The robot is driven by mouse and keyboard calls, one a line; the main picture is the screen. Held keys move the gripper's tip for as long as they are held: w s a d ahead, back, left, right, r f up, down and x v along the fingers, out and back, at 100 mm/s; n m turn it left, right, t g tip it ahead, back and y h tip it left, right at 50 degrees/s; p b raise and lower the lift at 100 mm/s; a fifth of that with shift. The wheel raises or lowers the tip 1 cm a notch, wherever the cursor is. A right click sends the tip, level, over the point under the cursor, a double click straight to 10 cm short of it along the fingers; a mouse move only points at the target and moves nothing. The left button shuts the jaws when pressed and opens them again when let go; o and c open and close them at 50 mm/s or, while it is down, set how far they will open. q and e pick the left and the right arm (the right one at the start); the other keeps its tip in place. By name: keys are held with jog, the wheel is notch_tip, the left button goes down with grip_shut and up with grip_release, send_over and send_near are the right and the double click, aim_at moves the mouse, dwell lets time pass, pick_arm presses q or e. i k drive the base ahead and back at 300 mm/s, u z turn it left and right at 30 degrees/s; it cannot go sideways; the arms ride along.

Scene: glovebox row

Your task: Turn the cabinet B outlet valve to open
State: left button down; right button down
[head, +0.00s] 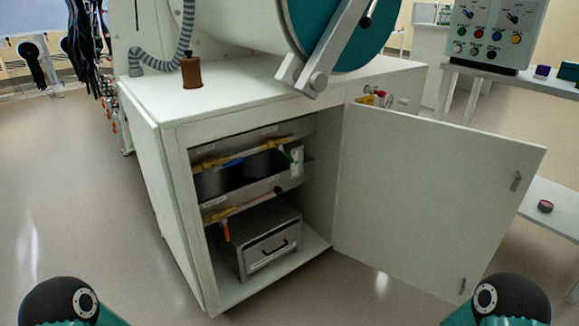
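The open white cabinet (178,140) holds yellow pipework inside. On the upper pipe is a blue valve handle (233,162) lying along it, and a green handle (286,155) tilted at its right end. On the lower pipe an orange-red handle (226,230) hangs down, and a dark knob (278,190) sits to its right. Small labels are too small to read, so I cannot tell which is the cabinet B outlet valve. Both my arms show only as rounded joints at the bottom corners, well in front of the cabinet. Neither gripper is in view.
The cabinet door (430,190) is swung open to the right. A grey drawer box (262,240) sits on the cabinet floor. A red and yellow fitting (375,97) shows behind the door's top edge. The floor in front is clear. A control panel (496,35) stands at right.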

aim_at(280, 147)
jog(key=z, duration=0.05)
jog(key=i, duration=1)
jog(key=u, duration=0.05)
